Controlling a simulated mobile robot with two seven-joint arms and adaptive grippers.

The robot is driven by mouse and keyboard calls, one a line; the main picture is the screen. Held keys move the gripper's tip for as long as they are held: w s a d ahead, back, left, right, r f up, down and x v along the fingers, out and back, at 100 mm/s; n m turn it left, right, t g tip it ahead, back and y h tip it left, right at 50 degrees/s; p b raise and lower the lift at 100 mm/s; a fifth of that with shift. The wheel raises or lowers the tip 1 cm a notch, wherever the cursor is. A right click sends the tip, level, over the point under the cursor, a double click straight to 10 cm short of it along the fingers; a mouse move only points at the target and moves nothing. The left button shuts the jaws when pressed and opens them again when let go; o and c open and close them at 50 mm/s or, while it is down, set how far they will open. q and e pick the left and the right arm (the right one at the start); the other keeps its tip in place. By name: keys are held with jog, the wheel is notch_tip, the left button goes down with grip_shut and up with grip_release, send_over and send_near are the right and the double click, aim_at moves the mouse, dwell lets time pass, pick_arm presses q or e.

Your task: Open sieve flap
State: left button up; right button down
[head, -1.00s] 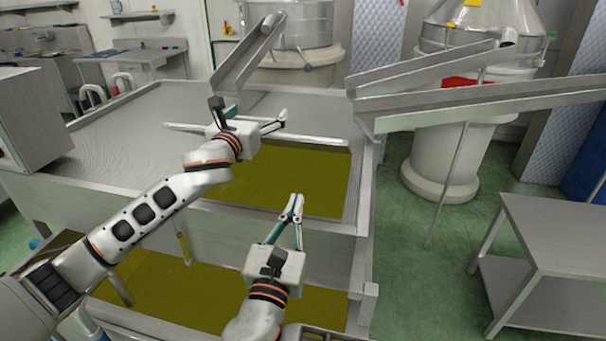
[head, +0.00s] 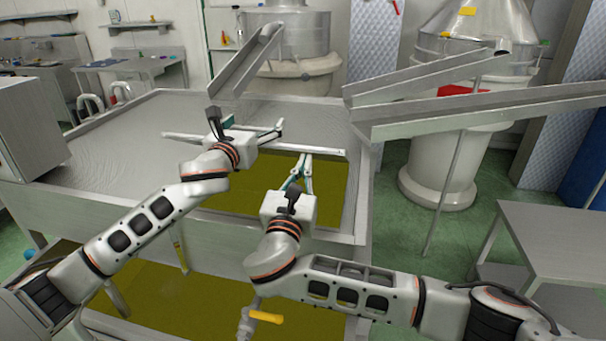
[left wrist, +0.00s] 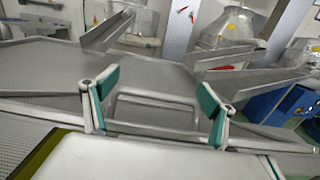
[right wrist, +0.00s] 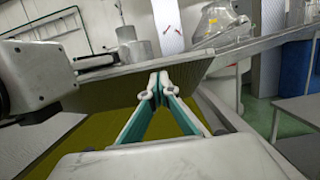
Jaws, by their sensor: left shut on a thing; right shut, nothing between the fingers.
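The sieve flap (head: 312,120) is a grey panel at the back of the tank opening, with a pale front edge. My left gripper (head: 276,130) is shut on its handle, a looped bar (left wrist: 150,99) seen between the widely spaced fingers in the left wrist view. My right gripper (head: 304,160) is shut and empty, just in front of the flap's front edge, over the oil. In the right wrist view its closed tips (right wrist: 159,78) overlap the grey plate of the flap (right wrist: 105,92); I cannot tell whether they touch it.
Olive-green oil (head: 320,205) lies below the opening, inside the tank's steel rim (head: 368,190). A steel chute (head: 245,60) comes down behind the flap. Two more chutes (head: 480,108) reach in from the right. A steel table (head: 560,235) stands at right.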

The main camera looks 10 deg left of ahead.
pick_arm(q)
jog(key=shift+f, duration=0.3)
